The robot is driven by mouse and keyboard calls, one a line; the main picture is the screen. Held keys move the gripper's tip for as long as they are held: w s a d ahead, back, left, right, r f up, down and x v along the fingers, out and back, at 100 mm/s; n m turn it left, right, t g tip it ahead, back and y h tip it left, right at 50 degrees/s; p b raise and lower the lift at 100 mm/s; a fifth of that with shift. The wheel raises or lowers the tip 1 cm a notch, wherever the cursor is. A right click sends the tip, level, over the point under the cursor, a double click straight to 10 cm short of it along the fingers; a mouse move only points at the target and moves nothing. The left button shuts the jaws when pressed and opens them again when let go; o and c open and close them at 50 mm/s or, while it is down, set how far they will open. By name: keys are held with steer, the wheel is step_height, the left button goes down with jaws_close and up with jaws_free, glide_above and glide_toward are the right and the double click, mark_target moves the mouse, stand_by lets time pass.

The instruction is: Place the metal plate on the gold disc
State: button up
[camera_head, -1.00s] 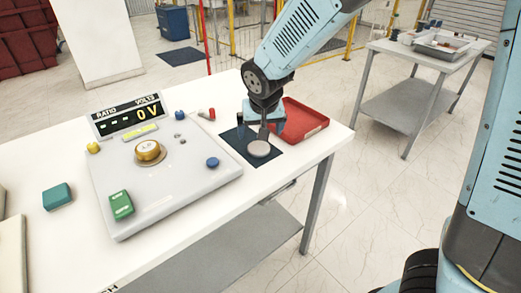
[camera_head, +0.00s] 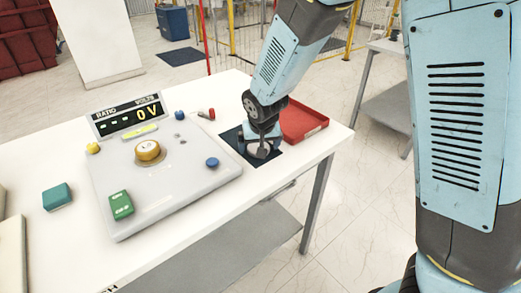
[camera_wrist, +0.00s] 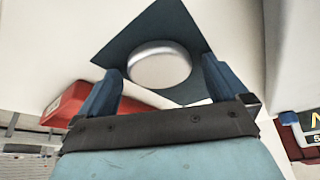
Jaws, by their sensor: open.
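The metal plate is a round silver disc (camera_wrist: 160,66) lying on a dark blue mat (camera_wrist: 150,24). In the head view the plate (camera_head: 262,151) is partly hidden by my gripper (camera_head: 261,143), which is over it. In the wrist view my gripper (camera_wrist: 158,82) is open, with its two blue fingers at either side of the plate's near part and nothing held. Whether the fingers touch the plate cannot be told. The gold disc (camera_head: 148,151) sits on the grey test panel (camera_head: 190,192), left of the mat in the head view.
A red tray (camera_head: 304,122) lies right behind the mat and also shows in the wrist view (camera_wrist: 72,103). A teal block (camera_head: 57,196) is at the left.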

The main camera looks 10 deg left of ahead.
steer(key=shift+c, duration=0.2)
steer(key=c, duration=1.2)
steer(key=shift+r, duration=0.1)
